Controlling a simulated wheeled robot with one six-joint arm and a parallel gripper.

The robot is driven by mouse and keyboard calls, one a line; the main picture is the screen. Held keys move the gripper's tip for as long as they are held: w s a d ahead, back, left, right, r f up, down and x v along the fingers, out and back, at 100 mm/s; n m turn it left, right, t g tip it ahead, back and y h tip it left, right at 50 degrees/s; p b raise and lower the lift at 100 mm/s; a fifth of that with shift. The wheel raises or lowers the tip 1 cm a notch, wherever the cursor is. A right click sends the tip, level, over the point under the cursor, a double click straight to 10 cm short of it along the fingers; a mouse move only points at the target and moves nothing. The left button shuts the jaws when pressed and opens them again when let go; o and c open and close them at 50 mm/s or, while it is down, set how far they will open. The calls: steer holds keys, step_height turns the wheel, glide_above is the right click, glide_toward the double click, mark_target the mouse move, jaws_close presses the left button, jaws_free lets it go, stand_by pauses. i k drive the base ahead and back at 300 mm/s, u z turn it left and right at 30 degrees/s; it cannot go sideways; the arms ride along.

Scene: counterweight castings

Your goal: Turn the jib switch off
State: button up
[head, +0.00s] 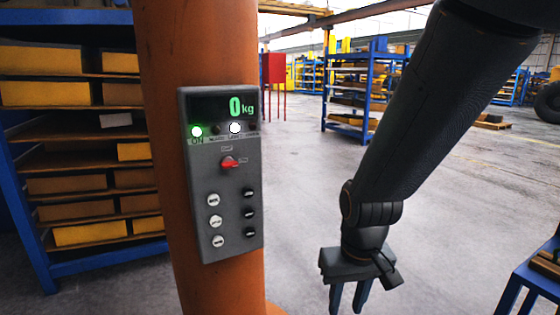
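A grey control panel (222,185) is mounted on an orange column. Its display (225,106) reads 0 kg in green. A small red switch knob (229,162) sits at the panel's middle, its handle pointing roughly right; its small labels are too blurred to read. A green lamp (196,132) marked ON is lit, and a white lamp (235,128) beside it is bright. My gripper (349,302) hangs to the right of and below the panel, apart from it, pointing down. Its two fingers have a gap between them, and nothing shows in it.
The orange column (165,60) stands before a blue rack (22,215) with yellow and brown bins at left. White and black buttons sit low on the panel. A blue-legged table (528,278) is at the right edge. Open floor lies behind my arm, with more racks beyond.

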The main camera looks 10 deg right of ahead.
mark_target(229, 162)
steer(key=z, duration=1.15)
steer(key=k, duration=1.05)
steer(key=u, duration=1.6)
steer(key=i, duration=0.5)
steer(key=u, duration=0.1)
